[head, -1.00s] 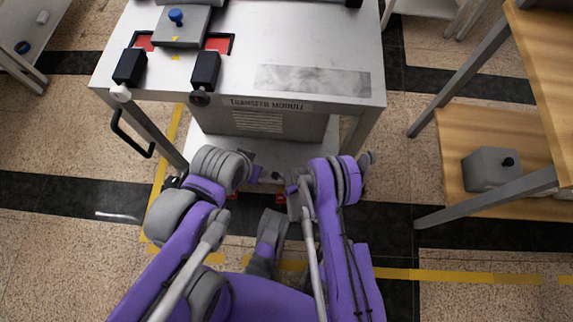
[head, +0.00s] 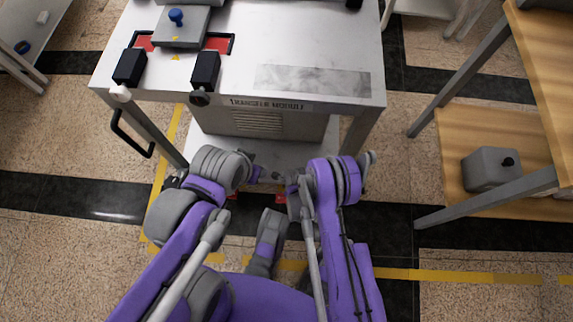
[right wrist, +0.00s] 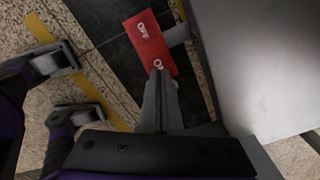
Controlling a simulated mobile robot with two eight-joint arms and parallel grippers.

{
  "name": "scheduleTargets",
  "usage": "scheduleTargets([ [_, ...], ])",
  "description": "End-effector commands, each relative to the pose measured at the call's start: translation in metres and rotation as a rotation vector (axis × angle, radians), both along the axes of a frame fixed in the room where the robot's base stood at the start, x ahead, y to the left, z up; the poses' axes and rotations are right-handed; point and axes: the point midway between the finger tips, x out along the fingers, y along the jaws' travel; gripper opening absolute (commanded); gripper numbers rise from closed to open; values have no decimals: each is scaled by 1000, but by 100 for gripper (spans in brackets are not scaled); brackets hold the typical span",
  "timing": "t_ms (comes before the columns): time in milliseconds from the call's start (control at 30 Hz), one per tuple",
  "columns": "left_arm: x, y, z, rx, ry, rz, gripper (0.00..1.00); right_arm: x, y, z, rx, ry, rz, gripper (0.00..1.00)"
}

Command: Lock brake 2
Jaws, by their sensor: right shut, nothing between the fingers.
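A red brake pedal (right wrist: 143,36) with white lettering on its two halves shows in the right wrist view, below the edge of the cart. The lettering is hard to read. My right gripper (right wrist: 158,76) is shut and empty, its tips overlapping the pedal's near half; I cannot tell whether they touch. In the head view the red brake pieces (head: 281,198) are small and partly hidden under the front of the transfer module (head: 300,70). My left gripper (head: 262,176) is low in front of the module, mostly hidden by its arm; its jaws are unclear.
A black handle (head: 130,133) sticks out at the module's left front. A wooden shelf (head: 500,150) with a grey box (head: 491,168) stands at right. Yellow floor tape (head: 450,275) crosses the floor, which is open between module and shelf.

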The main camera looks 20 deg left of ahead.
Motion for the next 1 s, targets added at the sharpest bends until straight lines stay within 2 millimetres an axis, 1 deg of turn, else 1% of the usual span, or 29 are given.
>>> scheduleTargets([
  [267,0,0,-1,0,0,0,50,0,0,-1,0,0,0,0],
  [1000,2,0,-8,0,1,0,50,0,0,-13,0,1,0,0],
])
